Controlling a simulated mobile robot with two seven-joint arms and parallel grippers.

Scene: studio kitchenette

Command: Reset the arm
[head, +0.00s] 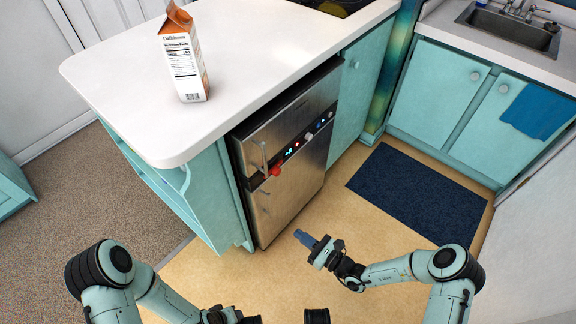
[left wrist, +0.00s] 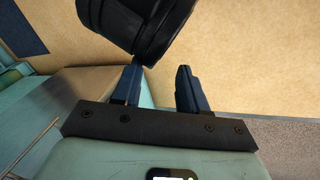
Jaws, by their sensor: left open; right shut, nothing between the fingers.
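My right gripper (head: 305,238) is in the middle of the head view, above the tan floor and in front of the steel fridge. Its blue fingers are together, with nothing between them. My right arm (head: 400,270) comes in from the lower right. My left arm (head: 150,290) bends in at the lower left, and its gripper is cut off at the bottom edge of the head view. In the left wrist view my left gripper (left wrist: 160,88) shows two blue fingers apart with a gap between them. A black part, likely of my own body, is beyond the fingertips.
A carton (head: 184,60) stands upright on the white counter (head: 120,85). Below it is the small steel fridge (head: 290,160) with a red knob or handle. A dark blue mat (head: 415,195) lies on the floor. A sink (head: 510,30) and a blue towel (head: 540,112) are at the upper right.

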